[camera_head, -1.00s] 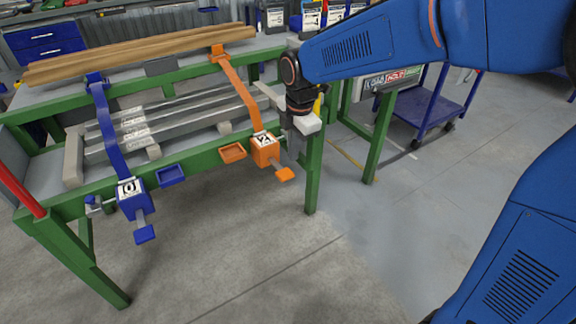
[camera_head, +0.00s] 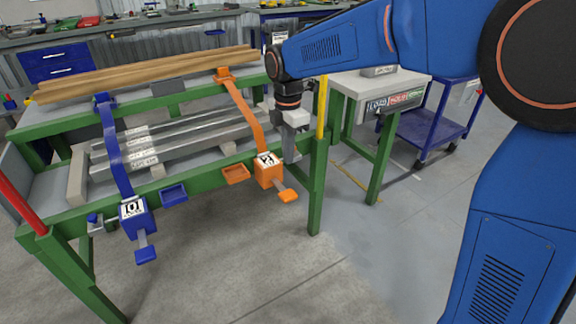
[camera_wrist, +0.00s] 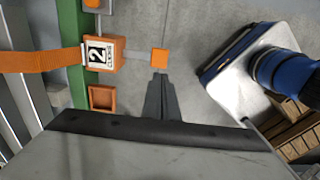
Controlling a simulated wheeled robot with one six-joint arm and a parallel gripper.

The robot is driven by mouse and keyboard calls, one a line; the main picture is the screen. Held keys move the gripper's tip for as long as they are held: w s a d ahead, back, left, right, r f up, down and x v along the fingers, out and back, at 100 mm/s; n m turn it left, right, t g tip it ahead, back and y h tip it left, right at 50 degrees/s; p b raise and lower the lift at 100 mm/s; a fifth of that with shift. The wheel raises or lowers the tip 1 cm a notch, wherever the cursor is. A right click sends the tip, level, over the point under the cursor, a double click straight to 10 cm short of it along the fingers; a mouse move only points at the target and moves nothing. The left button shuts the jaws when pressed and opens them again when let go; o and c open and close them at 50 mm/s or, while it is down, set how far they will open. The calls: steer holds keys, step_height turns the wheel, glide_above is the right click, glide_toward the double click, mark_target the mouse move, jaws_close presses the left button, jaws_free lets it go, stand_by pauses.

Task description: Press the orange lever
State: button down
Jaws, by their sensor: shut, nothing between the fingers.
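The orange lever is a grey bar with an orange pad (camera_head: 288,196), sticking out of an orange box (camera_head: 268,172) marked 2 on the front rail of the green table. In the wrist view the pad (camera_wrist: 160,57) is just beyond my fingertips (camera_wrist: 160,77). My gripper (camera_head: 291,158) is shut and empty. It points down above and close to the lever in the head view. I cannot tell the exact gap, and no contact is clear. An orange strap (camera_head: 243,112) runs from the box to the back of the table.
A blue box (camera_head: 134,217) with its own blue lever (camera_head: 145,255) is further left on the rail. An orange tray (camera_head: 236,174) and a blue tray (camera_head: 174,194) hang between. A yellow post (camera_head: 322,107) stands right of my gripper. Floor in front is clear.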

glide_toward(290, 201)
steer(key=f, duration=0.2)
steer(key=w+f, duration=0.2)
steer(key=f, duration=0.1)
steer(key=shift+a+f, duration=0.3)
steer(key=shift+a, duration=0.05)
steer(key=shift+s+d+f+t+y, duration=0.2)
steer(key=shift+f+t+y, duration=0.15)
steer(key=shift+f+t, duration=0.25)
steer(key=shift+s+d+f+t+y, duration=0.1)
steer(key=shift+s+f+t+y, duration=0.1)
steer(key=shift+f+t+y, duration=0.3)
steer(key=shift+s+d+x, duration=0.1)
steer(key=shift+s+x, duration=0.05)
steer(key=shift+x, duration=0.55)
steer(key=shift+s+d+x, duration=0.1)
steer(key=shift+x, duration=0.6)
steer(key=shift+s+d+x, duration=0.1)
steer(key=shift+s+x, duration=0.05)
steer(key=shift+x, duration=0.55)
steer(key=shift+f, duration=0.35)
